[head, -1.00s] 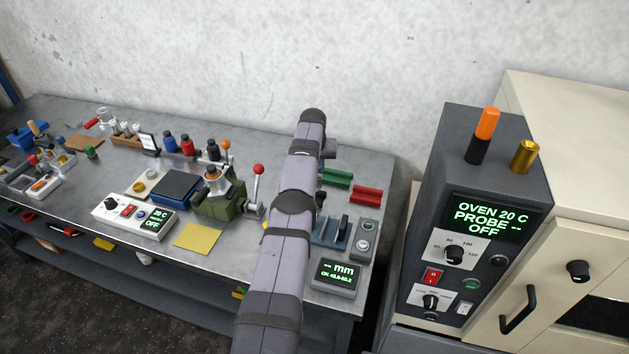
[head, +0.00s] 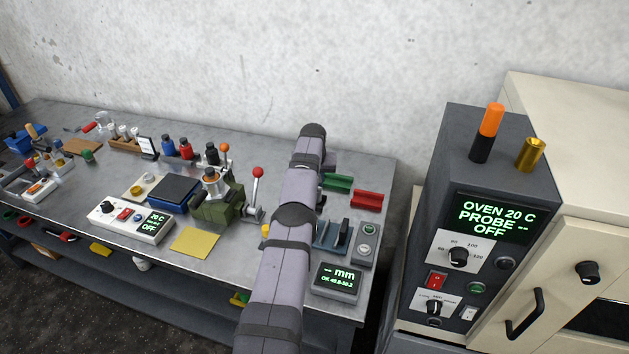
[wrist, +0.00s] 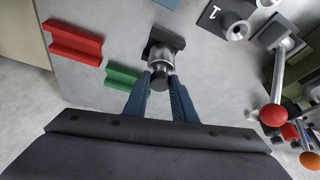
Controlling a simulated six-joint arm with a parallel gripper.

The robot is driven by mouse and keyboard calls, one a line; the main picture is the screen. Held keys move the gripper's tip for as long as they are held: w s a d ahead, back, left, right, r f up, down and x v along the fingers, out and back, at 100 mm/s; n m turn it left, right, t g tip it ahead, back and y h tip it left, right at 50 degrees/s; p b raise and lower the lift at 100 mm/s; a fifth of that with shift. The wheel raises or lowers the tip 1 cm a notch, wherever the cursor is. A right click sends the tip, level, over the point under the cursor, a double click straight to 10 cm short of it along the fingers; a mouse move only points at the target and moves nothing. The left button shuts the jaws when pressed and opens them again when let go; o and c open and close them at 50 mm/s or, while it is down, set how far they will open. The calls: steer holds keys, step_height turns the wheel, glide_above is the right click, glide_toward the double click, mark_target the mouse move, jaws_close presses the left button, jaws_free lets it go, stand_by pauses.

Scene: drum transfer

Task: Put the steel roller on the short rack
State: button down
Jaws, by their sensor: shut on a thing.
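A steel roller (wrist: 161,64) shows in the wrist view between the tips of my gripper (wrist: 162,82), which is shut on it. A short green rack (wrist: 123,78) is just left of my gripper, and a longer-looking red rack (wrist: 75,42) is further left. In the head view the green rack (head: 337,182) and red rack (head: 367,199) lie right of my arm, which hides the roller and gripper.
An oven control box (head: 480,210) stands right of the bench.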

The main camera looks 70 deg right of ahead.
steer(key=c, duration=1.5)
jaws_free()
steer(key=shift+r, duration=0.15)
steer(key=shift+a+r+b, duration=0.15)
steer(key=shift+r+b, duration=0.3)
steer(key=shift+b, duration=0.3)
steer(key=shift+b+v, duration=0.9)
steer(key=shift+b, duration=0.15)
steer(key=b+v, duration=0.2)
steer(key=v, duration=0.7)
steer(key=shift+a+r, duration=0.1)
